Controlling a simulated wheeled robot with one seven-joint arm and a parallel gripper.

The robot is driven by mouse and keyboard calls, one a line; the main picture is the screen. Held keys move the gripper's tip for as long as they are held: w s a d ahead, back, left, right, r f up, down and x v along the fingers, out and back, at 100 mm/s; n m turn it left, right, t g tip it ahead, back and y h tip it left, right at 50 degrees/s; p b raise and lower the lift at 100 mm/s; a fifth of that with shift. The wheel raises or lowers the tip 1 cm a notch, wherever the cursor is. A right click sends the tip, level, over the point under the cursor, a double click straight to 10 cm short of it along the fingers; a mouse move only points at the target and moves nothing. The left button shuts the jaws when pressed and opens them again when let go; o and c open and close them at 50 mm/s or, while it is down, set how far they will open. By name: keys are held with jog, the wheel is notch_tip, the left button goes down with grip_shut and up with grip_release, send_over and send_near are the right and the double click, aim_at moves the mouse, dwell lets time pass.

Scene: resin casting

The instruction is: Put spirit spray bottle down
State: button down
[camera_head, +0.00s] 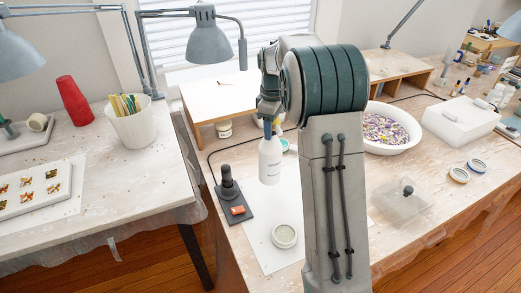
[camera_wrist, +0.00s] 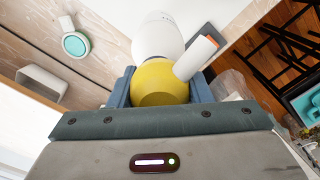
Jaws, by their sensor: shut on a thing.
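The spirit spray bottle (camera_head: 270,163) is white with faint print on its side and hangs upright below my gripper (camera_head: 269,119) in the head view. In the wrist view its yellow top (camera_wrist: 160,80) sits between my blue-grey fingers, which are shut on it. The white bottle body (camera_wrist: 158,36) shows beyond the top. The bottle appears to be above the workbench (camera_head: 240,262); the gap below its base is hard to judge. My arm hides part of the bench behind and to the right.
A dark stand (camera_head: 229,188) with an orange piece on its base is left of the bottle. A round pale dish (camera_head: 285,236) lies on a white sheet (camera_head: 262,250) in front. A white bowl of coloured bits (camera_head: 388,147) and a clear sheet (camera_head: 402,205) are right of my arm.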

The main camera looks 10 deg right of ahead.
aim_at(270, 153)
jog(key=s+a+f+p, duration=0.1)
jog(key=a+f, duration=0.3)
jog(key=f, duration=0.2)
jog(key=shift+s+f, duration=0.25)
jog(key=shift+s, duration=0.1)
jog(key=shift+f, duration=0.2)
jog(key=c, duration=0.7)
grip_release()
jog(key=shift+c, duration=0.2)
